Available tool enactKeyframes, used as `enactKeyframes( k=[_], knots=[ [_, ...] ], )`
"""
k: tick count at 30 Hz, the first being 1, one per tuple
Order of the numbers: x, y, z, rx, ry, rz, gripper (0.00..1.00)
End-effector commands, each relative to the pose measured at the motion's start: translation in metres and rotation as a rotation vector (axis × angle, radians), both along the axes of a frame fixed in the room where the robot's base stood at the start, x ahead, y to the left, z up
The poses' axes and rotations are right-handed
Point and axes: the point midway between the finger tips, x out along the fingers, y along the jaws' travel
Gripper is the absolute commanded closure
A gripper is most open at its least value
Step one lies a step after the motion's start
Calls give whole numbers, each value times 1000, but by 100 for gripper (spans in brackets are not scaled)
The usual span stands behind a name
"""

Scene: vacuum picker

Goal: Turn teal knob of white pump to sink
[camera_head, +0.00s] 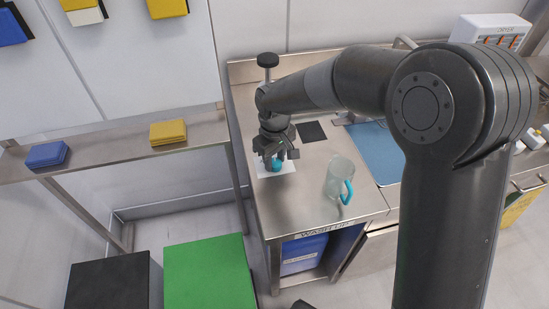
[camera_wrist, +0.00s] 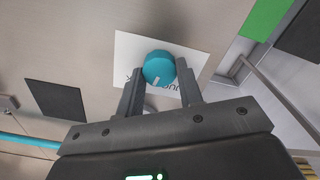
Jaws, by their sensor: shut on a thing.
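The teal knob (camera_wrist: 158,67) sits on a white label plate (camera_wrist: 195,60) in the wrist view, with a pale pointer mark on its near side. The plate's lettering is partly hidden by my fingers. My gripper (camera_wrist: 161,85) has one finger on each side of the knob and is shut on it. In the head view, my gripper (camera_head: 273,158) points down at the teal knob (camera_head: 276,164) on the white plate (camera_head: 265,169) on the steel counter. The pump's body cannot be made out.
A clear jug with a teal handle (camera_head: 340,179) stands on the counter to the right. A dark square (camera_head: 311,131) lies behind the knob. Green (camera_head: 208,275) and black boxes stand at the lower left.

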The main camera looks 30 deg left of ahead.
Motion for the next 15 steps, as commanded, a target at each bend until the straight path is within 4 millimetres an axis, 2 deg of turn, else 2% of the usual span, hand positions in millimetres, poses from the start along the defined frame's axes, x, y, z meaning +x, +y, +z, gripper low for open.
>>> enactKeyframes(
  k=[6, 15],
  knots=[
    [0, 0, 0, 1, 0, -182, 89],
    [0, 0, 1, 0, 0, -360, 89]
  ],
)
